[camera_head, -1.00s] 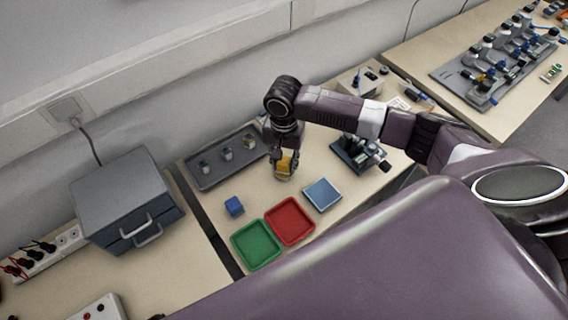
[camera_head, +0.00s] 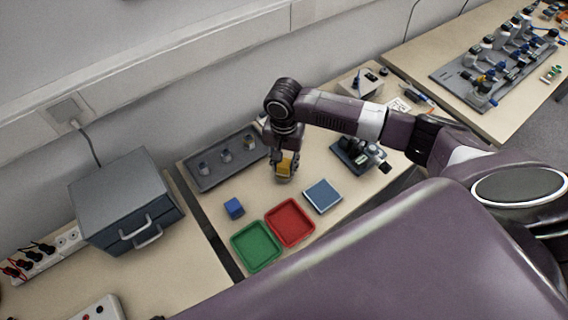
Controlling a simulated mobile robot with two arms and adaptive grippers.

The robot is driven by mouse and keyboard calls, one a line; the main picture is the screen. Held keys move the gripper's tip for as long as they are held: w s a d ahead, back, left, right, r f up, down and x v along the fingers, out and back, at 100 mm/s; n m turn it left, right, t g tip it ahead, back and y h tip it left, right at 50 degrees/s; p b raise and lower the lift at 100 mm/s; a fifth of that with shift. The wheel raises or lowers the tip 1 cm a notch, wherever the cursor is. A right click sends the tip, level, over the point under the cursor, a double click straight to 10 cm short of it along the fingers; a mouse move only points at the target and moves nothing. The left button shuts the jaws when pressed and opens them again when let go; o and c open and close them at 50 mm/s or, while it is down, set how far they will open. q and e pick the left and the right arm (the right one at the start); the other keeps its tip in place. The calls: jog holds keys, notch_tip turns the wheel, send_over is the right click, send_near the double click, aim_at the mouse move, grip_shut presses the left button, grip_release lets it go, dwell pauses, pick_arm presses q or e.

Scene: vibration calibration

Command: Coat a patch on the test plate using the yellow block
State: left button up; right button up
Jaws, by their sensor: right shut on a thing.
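The yellow block (camera_head: 285,166) is held in my right gripper (camera_head: 284,173), near the middle of the table, above or at the tabletop; I cannot tell if it touches. A flat blue square plate (camera_head: 322,196), likely the test plate, lies to the lower right of the gripper, apart from it. A small blue block (camera_head: 234,208) stands on the table to the lower left. My left gripper is not in view.
A red tray (camera_head: 313,228) and a green tray (camera_head: 238,258) lie in front. A grey tray (camera_head: 205,182) with several small parts is at the back left. A dark device (camera_head: 352,155) stands right of the gripper. A grey drawer box (camera_head: 120,195) stands far left.

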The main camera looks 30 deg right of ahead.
aim_at(284, 163)
jog(key=shift+f, duration=0.45)
jog(key=shift+s+f+p, duration=0.15)
jog(key=shift+s+p, duration=0.05)
jog(key=shift+p, duration=0.3)
dwell(2.5)
notch_tip(284, 163, up, 2)
jog(key=p, duration=0.2)
jog(key=shift+w+p, duration=0.15)
jog(key=shift+p, duration=0.2)
notch_tip(284, 163, up, 5)
jog(key=p, duration=0.6)
jog(key=shift+r+p, duration=0.2)
jog(key=shift+p, duration=0.15)
jog(key=shift+f, duration=0.1)
jog(key=shift+w, duration=0.1)
